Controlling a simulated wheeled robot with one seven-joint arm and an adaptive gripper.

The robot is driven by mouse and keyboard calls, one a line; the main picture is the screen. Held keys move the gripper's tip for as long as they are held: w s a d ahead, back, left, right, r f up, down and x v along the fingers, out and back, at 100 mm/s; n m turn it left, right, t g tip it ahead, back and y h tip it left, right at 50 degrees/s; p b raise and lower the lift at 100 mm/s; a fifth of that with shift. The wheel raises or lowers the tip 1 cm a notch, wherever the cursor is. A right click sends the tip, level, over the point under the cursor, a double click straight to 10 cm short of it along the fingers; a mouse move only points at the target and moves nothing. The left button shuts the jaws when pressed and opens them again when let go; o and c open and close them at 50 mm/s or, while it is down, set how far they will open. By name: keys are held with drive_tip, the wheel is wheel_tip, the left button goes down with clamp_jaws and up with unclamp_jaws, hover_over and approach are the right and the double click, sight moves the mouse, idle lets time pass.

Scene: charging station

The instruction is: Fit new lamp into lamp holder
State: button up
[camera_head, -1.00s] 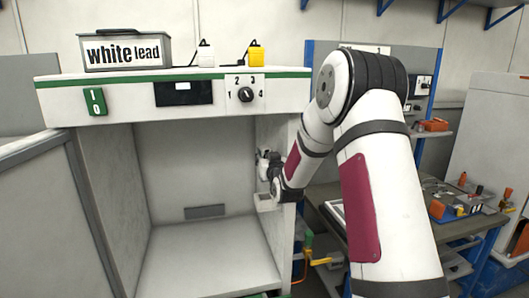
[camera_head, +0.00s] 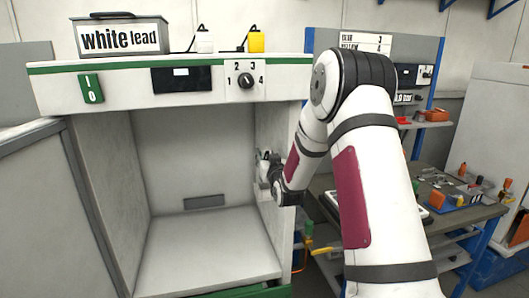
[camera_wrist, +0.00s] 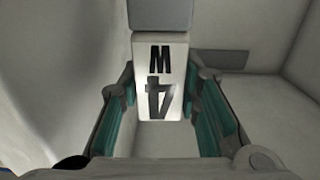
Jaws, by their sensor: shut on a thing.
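My gripper (camera_wrist: 160,78) has a teal-padded finger on each side of a white block-shaped piece (camera_wrist: 160,101), shut on it. Dark upside-down characters that read as "4 W" mark the piece, which looks like the lamp. A grey part (camera_wrist: 160,14) shows at its far end; I cannot tell whether it is the lamp holder or whether the two are joined. In the head view my gripper (camera_head: 265,165) is small, inside the open cabinet by its right wall. The lamp cannot be made out clearly there, and no lamp holder is clearly seen.
The cabinet (camera_head: 50,97) has a green-edged top, a switch, a small display and a dial (camera_head: 245,81). A "white lead" box (camera_head: 120,39) and white and yellow plugs (camera_head: 256,42) stand on top. The cabinet floor (camera_head: 205,262) is clear. A cluttered workbench (camera_head: 470,216) stands right.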

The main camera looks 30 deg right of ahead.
drive_tip(key=shift+f, duration=0.7)
drive_tip(key=shift+f+b, duration=0.6)
drive_tip(key=shift+f, duration=1.45)
idle(1.2)
drive_tip(key=o, duration=1.3)
drive_tip(key=shift+c, duration=0.2)
drive_tip(key=shift+s, duration=0.1)
drive_tip(key=v, duration=1.2)
